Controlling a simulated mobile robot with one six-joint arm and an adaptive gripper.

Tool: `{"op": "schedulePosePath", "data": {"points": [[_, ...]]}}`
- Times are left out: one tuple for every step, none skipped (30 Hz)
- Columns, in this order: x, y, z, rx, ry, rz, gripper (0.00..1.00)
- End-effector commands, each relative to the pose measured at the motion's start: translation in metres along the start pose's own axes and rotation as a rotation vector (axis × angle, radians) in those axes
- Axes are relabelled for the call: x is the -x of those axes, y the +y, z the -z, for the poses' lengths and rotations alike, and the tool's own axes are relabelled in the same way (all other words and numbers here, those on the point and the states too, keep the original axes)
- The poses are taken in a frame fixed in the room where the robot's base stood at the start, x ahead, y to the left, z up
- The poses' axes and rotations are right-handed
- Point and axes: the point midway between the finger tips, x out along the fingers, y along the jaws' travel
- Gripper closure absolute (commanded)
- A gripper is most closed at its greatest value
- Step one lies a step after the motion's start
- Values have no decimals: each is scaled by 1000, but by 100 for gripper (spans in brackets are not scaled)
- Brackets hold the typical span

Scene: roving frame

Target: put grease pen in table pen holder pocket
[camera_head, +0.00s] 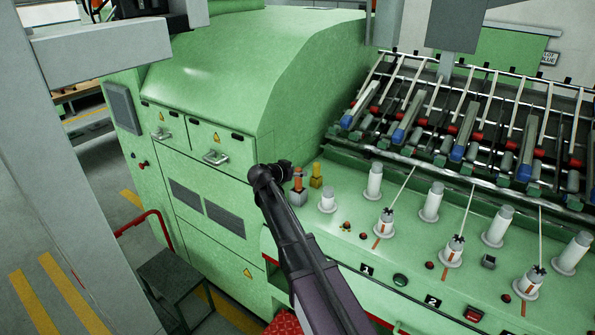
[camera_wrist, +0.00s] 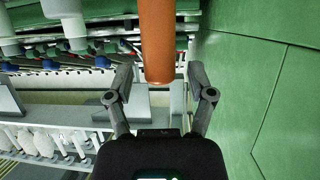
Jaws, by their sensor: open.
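In the wrist view an orange cylinder (camera_wrist: 157,35), which looks like the grease pen, comes down from the top edge. Its near end lies between the fingers of my gripper (camera_wrist: 160,72). The fingers are spread wide, with a gap on each side of the cylinder. In the head view my dark gripper (camera_head: 284,171) is beside a small orange upright piece (camera_head: 298,178) on a grey block (camera_head: 297,197) on the machine's top. I cannot tell whether this block is the pen holder pocket. My fingertips are hard to make out there.
A yellow fitting (camera_head: 316,176) stands just right of the grey block. Several white bobbins (camera_head: 374,181) stand on the green machine bed to the right. A tall green cover (camera_head: 250,75) rises behind my gripper. A dark stepped stand (camera_head: 172,285) is at lower left.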

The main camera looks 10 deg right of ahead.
Motion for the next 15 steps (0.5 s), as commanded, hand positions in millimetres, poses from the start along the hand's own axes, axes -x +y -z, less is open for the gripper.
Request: {"op": "schedulePosePath", "data": {"points": [[8,1,2,1,0,1,30],[12,1,2,1,0,1,30],[18,1,2,1,0,1,30],[23,1,2,1,0,2,30],[27,1,2,1,0,2,30],[34,1,3,1,0,2,30],[39,1,3,1,0,2,30],[44,1,3,1,0,2,30],[51,2,3,1,0,1,30],[56,2,3,0,0,2,30],[61,2,3,0,0,2,30],[68,1,3,0,0,2,30],[72,1,3,1,0,1,30],[77,2,3,1,0,1,30],[82,2,3,1,0,1,30]]}}
